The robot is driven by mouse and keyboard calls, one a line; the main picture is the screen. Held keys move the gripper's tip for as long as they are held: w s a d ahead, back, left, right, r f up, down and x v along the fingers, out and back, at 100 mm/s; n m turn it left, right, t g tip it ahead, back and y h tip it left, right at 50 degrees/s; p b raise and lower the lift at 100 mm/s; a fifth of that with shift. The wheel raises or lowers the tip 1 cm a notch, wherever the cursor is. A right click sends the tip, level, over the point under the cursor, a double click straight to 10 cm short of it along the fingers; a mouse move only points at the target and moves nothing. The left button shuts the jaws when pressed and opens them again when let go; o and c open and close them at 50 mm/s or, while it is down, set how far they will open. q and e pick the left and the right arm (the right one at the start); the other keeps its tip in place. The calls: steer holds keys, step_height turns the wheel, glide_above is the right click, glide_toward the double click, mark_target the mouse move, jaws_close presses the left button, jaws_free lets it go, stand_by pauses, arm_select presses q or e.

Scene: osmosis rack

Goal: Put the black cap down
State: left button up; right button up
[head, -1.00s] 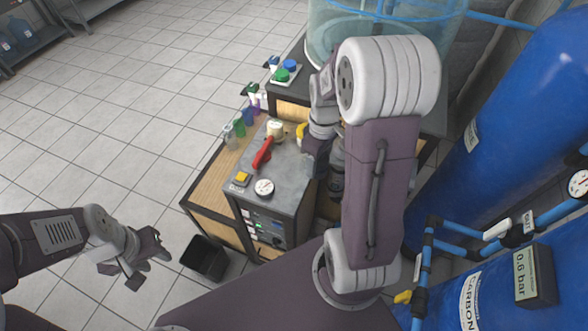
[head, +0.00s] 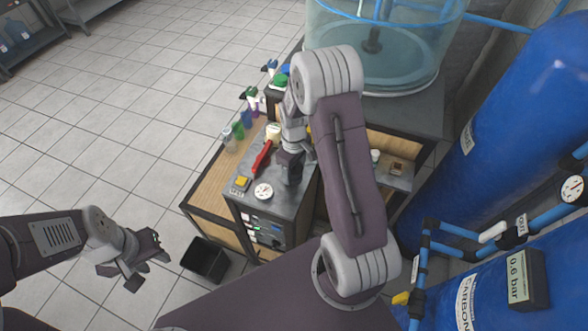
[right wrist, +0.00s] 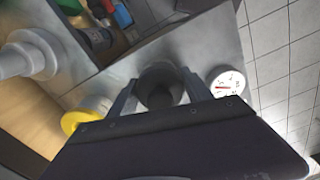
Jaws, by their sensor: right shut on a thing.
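In the right wrist view, the black cap (right wrist: 160,86) is a dark round piece between the two fingers of my right gripper (right wrist: 160,95), which is shut on it. In the head view, this gripper (head: 290,181) points down over the grey top of the control box (head: 283,203), right of the red lever. The cap is hidden there by the gripper and arm. I cannot tell whether the cap touches the grey top. My left gripper (head: 146,263) is open and empty, over the floor at the lower left.
A red lever (head: 262,158), yellow button (head: 241,183) and round gauge (head: 263,191) are close left of my right gripper. A yellow-rimmed piece (right wrist: 84,116) is beside it in the wrist view. A black bin (head: 205,260) stands on the floor. A clear tank (head: 375,50) is behind.

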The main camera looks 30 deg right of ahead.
steer(key=shift+s+f, duration=0.1)
steer(key=o, duration=1.1)
steer(key=shift+o, duration=1.3)
